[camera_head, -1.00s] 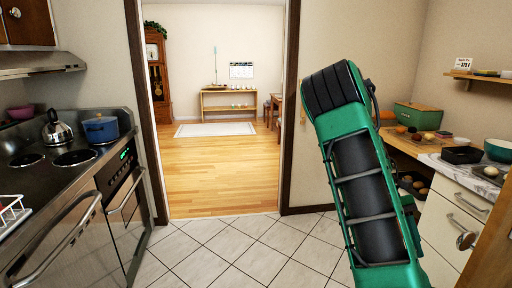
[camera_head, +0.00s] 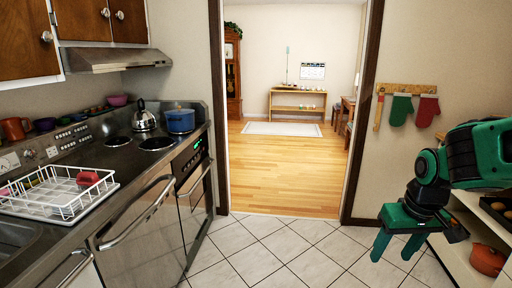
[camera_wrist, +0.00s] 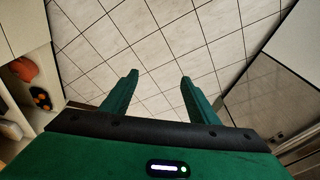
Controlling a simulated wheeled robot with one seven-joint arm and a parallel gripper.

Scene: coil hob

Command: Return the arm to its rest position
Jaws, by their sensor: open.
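My green arm shows at the right of the head view, bent, with my gripper (camera_head: 395,248) hanging below its wrist over the tiled floor. The two green fingers are spread apart. In the wrist view my gripper (camera_wrist: 158,82) is open and empty, with only floor tiles between and beyond the fingers. Nothing is held.
At left are the counter with a white dish rack (camera_head: 62,195), the coil hob with a kettle (camera_head: 144,118) and a blue pot (camera_head: 180,120), and the oven (camera_head: 192,190). A doorway stands ahead. Shelves at right hold an orange pot (camera_head: 487,260). The middle floor is clear.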

